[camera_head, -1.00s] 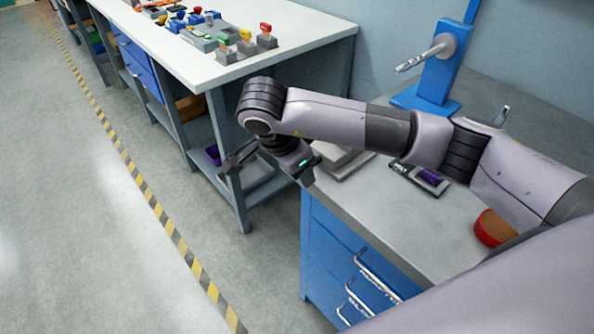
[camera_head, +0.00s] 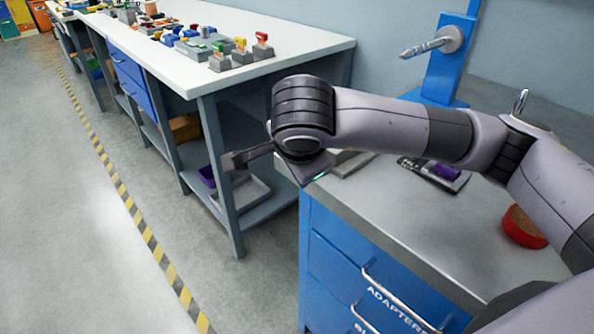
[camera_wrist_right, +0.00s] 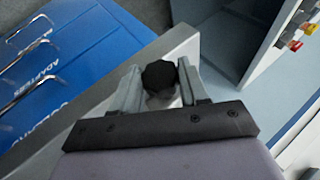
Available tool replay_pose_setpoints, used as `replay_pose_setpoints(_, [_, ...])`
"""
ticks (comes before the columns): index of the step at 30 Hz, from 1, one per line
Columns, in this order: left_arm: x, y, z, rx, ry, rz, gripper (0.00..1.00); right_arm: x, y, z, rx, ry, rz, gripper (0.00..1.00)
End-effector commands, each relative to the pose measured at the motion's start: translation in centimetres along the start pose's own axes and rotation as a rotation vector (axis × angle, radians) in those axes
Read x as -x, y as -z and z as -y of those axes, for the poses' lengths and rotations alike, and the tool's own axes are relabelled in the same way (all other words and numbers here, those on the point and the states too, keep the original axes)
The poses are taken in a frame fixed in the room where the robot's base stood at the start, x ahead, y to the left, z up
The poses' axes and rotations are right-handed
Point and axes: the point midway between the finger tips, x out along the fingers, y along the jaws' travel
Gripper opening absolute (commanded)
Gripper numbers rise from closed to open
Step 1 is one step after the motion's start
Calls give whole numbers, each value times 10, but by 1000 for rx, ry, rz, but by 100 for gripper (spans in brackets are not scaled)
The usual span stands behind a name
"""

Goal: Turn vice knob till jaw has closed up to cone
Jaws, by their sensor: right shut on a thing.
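The black, faceted vice knob (camera_wrist_right: 160,76) shows in the right wrist view, at the edge of the grey bench top. My right gripper (camera_wrist_right: 160,84) is shut on it, with one grey finger on each side. In the head view, a grey metal block (camera_head: 352,162), seemingly the vice, sits at the bench's left end, mostly hidden behind my right arm. The knob is hidden there. I cannot make out the jaw or the cone in either view, nor the gap between them. My left gripper is not in view.
The grey bench top (camera_head: 400,215) carries a tray with a purple piece (camera_head: 445,171), a red round container (camera_head: 524,228) and a blue drill stand (camera_head: 445,70). Blue drawers (camera_head: 350,275) are below. A white table (camera_head: 215,72) with several coloured parts stands behind, left. Floor at left is clear.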

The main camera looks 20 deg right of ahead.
Motion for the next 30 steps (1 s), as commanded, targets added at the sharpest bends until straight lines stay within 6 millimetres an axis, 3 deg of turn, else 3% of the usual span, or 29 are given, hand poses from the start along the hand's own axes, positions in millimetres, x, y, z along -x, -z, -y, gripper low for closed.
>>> replay_pose_setpoints(14, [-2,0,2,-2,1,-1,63,0,0,-1,-4,6,1,13])
replay_pose_setpoints(15, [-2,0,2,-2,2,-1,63,0,0,-1,-4,6,1,54])
replay_pose_setpoints(17, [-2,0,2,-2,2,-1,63,0,0,-1,-4,6,1,69])
replay_pose_setpoints(26, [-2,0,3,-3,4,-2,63,1,0,0,-3,8,1,69])
replay_pose_setpoints(30, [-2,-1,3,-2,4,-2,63,16,0,0,-3,11,3,69])
